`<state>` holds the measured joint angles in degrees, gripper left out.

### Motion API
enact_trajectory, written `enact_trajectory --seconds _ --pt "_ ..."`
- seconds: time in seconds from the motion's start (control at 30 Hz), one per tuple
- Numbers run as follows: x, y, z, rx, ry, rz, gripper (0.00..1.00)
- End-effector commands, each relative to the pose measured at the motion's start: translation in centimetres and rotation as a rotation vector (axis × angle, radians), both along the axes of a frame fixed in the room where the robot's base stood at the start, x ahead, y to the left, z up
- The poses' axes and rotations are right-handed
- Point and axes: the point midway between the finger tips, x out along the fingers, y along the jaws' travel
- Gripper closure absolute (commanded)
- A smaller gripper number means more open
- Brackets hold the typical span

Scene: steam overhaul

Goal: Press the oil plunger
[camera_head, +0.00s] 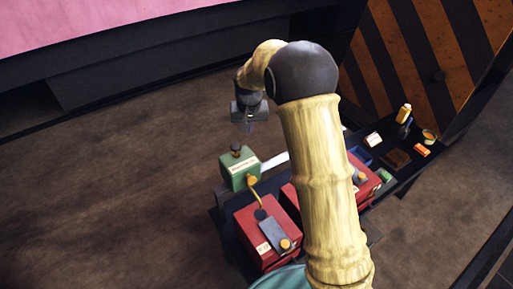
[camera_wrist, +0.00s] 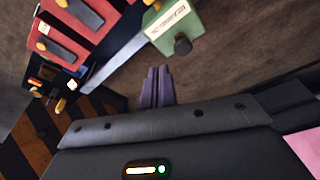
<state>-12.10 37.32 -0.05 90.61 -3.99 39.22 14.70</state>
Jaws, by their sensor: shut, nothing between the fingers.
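In the wrist view the green box (camera_wrist: 178,22) is at the top centre, with the dark knob (camera_wrist: 182,46) toward me. My gripper (camera_head: 248,127) is shut and empty, pointing down, above and a little beyond the knob in the head view. In the wrist view its fingers (camera_wrist: 157,70) are together, just below and left of the knob, apparently apart from it.
Red boxes (camera_head: 262,232) with grey levers stand beside the green box, partly hidden by my arm. Small bottles and parts lie on a dark table (camera_head: 408,178). The brown floor left is clear.

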Motion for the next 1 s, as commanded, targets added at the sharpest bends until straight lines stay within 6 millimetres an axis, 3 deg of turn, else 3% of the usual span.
enact_trajectory --seconds 0.03,0.3,0.7,0.83,1.0 --pt "-1.6 -1.2 -1.2 0.000 0.001 -0.002 1.00" --pt "-10.4 -6.0 -4.1 0.003 -0.001 -0.001 1.00" --pt "-25.2 -10.7 -10.4 -0.001 -0.004 -0.004 1.00" --pt "-27.7 -11.2 -11.4 -0.002 -0.004 -0.005 1.00" --pt "-28.3 -11.3 -11.5 -0.002 -0.003 -0.004 1.00"
